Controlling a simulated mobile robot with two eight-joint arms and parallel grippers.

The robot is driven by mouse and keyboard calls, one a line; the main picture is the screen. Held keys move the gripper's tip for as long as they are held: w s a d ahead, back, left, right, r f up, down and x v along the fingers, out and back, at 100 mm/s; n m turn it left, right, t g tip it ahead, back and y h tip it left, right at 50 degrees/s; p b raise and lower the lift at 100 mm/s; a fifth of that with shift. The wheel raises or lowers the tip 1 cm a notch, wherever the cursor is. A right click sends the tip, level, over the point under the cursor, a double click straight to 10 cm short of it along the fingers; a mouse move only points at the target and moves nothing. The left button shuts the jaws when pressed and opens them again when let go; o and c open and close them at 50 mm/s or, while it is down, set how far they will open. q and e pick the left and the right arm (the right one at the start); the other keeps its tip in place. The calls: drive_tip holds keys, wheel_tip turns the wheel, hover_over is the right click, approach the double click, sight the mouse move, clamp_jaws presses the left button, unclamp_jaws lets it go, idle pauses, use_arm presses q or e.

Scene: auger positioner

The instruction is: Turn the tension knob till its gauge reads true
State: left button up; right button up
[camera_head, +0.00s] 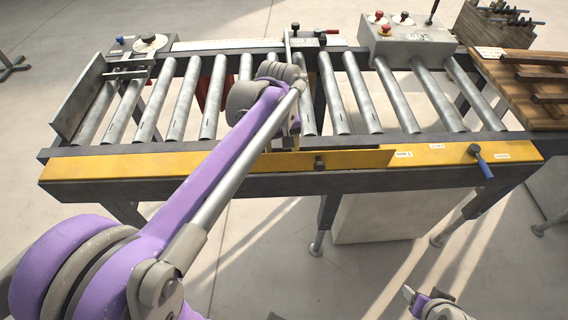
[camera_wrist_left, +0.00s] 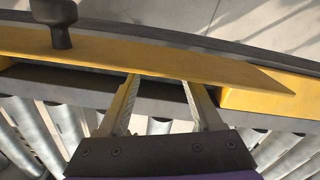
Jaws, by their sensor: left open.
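A dark knob (camera_head: 319,162) stands on the yellow front rail (camera_head: 220,160) of the roller conveyor. It also shows at the upper left of the left wrist view (camera_wrist_left: 57,25). A round pale dial with a dark centre (camera_head: 148,41) sits at the conveyor's far left corner. I cannot tell for sure which is the tension knob or read any gauge. My left gripper (camera_wrist_left: 162,82) is open and empty, its fingertips at the rail's edge, to one side of the dark knob and apart from it.
A blue-handled lever (camera_head: 482,160) sits on the rail's right part, beside small white labels. A grey control box (camera_head: 407,38) with red buttons stands at the back. Wooden slats (camera_head: 530,75) lie at the right. Part of my right arm shows at the bottom right.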

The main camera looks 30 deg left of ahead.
use_arm(q)
drive_tip(key=shift+w+f, duration=0.1)
drive_tip(key=shift+f, duration=2.3)
clamp_jaws()
